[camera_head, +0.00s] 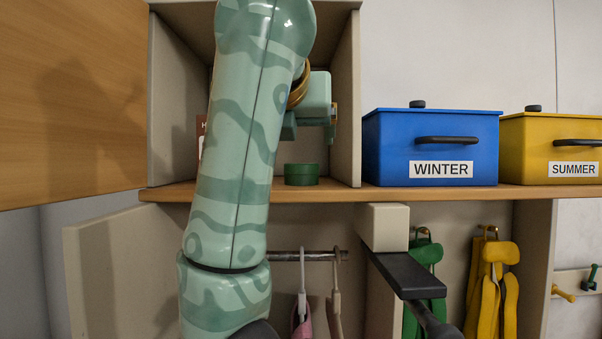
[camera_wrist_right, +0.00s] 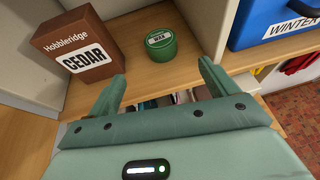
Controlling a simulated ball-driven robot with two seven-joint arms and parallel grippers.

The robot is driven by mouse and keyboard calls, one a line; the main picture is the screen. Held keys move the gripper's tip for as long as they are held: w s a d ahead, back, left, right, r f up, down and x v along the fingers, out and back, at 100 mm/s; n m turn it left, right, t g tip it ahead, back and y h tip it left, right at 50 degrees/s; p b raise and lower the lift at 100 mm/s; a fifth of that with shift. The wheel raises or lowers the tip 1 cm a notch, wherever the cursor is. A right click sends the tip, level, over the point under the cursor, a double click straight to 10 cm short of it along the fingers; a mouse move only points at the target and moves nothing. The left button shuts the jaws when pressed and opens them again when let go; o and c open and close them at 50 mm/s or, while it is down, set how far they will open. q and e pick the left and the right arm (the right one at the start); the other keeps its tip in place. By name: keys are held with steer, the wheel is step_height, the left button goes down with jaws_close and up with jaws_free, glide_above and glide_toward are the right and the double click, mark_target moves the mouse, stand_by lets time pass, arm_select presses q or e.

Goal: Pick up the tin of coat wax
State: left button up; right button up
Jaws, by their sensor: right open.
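The tin of coat wax (camera_head: 301,175) is a short, round green tin standing on the wooden shelf inside the open cubby. In the right wrist view the tin (camera_wrist_right: 161,44) shows its lid, with a pale label reading WAX. My right gripper (camera_wrist_right: 161,74) is open, with one finger to each side of the view and the tin beyond the gap, not touched. In the head view my right gripper (camera_head: 311,126) is above the tin, partly hidden by my arm. My left gripper is not in view.
A brown Hobbleridge CEDAR box (camera_wrist_right: 82,46) stands left of the tin, mostly hidden in the head view. Blue WINTER (camera_head: 430,148) and yellow SUMMER (camera_head: 552,150) bins stand right of the cubby's side wall (camera_head: 347,110). A wooden door (camera_head: 75,100) is at the left.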

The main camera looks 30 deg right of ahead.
mark_target(301, 170)
steer(key=p+x, duration=0.1)
steer(key=x, duration=0.8)
steer(key=shift+w+d, duration=0.1)
steer(key=shift+d, duration=0.2)
steer(key=shift+w+d+f+p, duration=0.2)
steer(key=shift+f+p, duration=0.05)
steer(key=shift+p, duration=0.1)
steer(key=p+x, duration=0.1)
steer(key=x, duration=0.4)
steer(key=shift+f, duration=0.15)
steer(key=shift+s+a, duration=0.2)
steer(key=shift+a, duration=0.1)
steer(key=shift+c, duration=1)
steer(key=c, duration=0.9)
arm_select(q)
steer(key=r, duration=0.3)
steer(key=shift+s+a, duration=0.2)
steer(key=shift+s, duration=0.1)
